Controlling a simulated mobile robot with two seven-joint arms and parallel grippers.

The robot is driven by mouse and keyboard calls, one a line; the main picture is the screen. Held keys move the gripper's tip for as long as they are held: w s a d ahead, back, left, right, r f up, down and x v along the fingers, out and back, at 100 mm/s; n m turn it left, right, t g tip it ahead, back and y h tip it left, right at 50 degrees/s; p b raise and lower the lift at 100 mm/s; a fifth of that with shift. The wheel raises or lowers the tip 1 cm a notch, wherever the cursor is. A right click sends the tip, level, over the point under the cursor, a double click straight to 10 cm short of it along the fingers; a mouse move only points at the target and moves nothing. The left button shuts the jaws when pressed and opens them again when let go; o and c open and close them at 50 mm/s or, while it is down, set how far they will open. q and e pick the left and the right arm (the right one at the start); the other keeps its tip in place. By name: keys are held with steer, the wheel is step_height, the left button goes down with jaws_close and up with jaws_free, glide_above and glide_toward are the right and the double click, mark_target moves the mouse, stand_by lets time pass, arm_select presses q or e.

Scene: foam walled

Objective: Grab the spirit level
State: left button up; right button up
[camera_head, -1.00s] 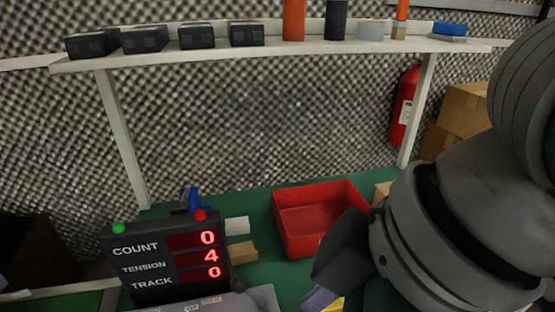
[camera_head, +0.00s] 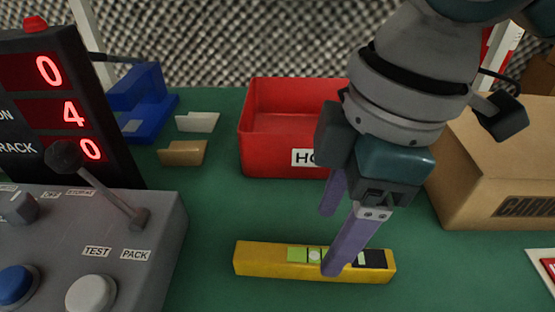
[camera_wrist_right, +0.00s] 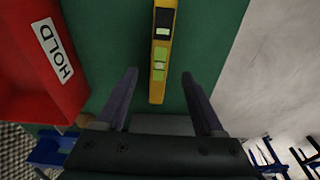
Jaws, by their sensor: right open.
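The spirit level (camera_head: 262,262) is a yellow bar with green vials and a dark patch near its right end. It lies flat on the green bench top in front of the red bin. My right gripper (camera_head: 332,237) points down over the level's right half, with purple fingers apart and nothing held. The near finger covers part of the level. In the right wrist view the level (camera_wrist_right: 158,88) lies lengthwise in the gap between the open fingers (camera_wrist_right: 159,76), with space on both sides. Whether the fingertips are at the level's height is unclear. My left gripper is out of view.
A red bin (camera_head: 259,145) labelled HOLD stands behind the level, with a cardboard box (camera_head: 490,165) to its right. A grey control console (camera_head: 150,225) with lever and buttons and a counter display (camera_head: 20,100) stand left. Green bench is clear around the level.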

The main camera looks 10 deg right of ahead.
mark_target(315, 255)
steer(key=shift+a+f, duration=0.15)
steer(key=shift+f, duration=0.65)
steer(key=f+b, duration=0.2)
steer(key=a+f+b, duration=0.1)
steer(key=f, duration=0.2)
steer(key=shift+w+b, duration=0.2)
steer(key=shift+b, duration=0.15)
steer(key=shift+c, duration=0.2)
steer(key=shift+c, duration=1.4)
jaws_close()
